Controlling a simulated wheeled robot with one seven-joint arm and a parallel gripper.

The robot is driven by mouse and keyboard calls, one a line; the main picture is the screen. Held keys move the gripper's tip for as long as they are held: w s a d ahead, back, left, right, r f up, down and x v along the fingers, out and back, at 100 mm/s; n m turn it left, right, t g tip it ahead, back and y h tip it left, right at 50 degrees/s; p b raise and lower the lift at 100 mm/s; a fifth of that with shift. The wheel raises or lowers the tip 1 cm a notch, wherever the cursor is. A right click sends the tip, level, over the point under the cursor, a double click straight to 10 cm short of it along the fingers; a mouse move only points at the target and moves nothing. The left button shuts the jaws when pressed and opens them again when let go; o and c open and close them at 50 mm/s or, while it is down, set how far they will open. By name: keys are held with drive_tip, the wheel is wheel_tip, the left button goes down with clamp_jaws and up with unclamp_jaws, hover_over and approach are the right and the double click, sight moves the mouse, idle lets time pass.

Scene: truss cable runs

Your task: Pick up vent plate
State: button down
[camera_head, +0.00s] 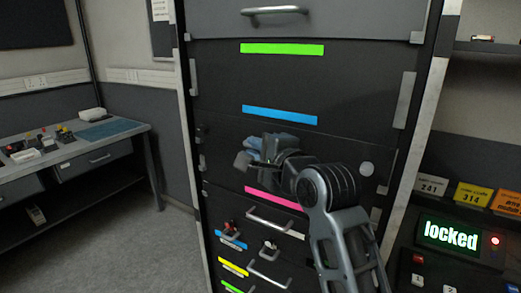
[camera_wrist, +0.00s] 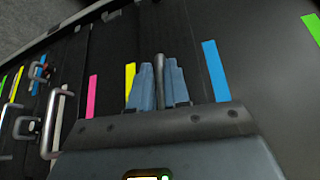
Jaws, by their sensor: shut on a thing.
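My gripper (camera_head: 268,148) is at the front of the dark cabinet, between the blue strip and the pink strip. In the wrist view its two blue-grey fingers (camera_wrist: 160,85) are shut on a thin dark grey bar (camera_wrist: 160,68), which stands upright in that picture. The bar looks like a handle or an edge-on plate; I cannot tell whether it belongs to the vent plate. No other vent plate can be made out. In the head view my gripper and wrist hide what is held and part of the panel (camera_head: 340,150) behind.
The cabinet has a blue strip (camera_head: 280,115) above my gripper and a pink strip (camera_head: 275,198) below. Small drawers with metal handles (camera_head: 268,222) lie lower. A lit "locked" box (camera_head: 450,235) stands at right, a workbench (camera_head: 75,150) at left. Floor (camera_head: 150,235) between is clear.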

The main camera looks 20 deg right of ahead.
drive_tip(key=s+a+r, duration=0.8)
drive_tip(key=a, duration=0.3)
drive_tip(key=shift+r+b, duration=0.3)
drive_tip(key=shift+b, duration=0.05)
drive_tip(key=shift+r+p, duration=0.4)
drive_tip(key=shift+r, duration=0.05)
drive_tip(key=s+a, duration=0.4)
drive_tip(key=a, duration=0.1)
drive_tip(key=shift+a, duration=0.3)
idle(1.0)
drive_tip(key=shift+w, duration=0.1)
idle(0.9)
idle(1.4)
drive_tip(key=shift+r, duration=0.1)
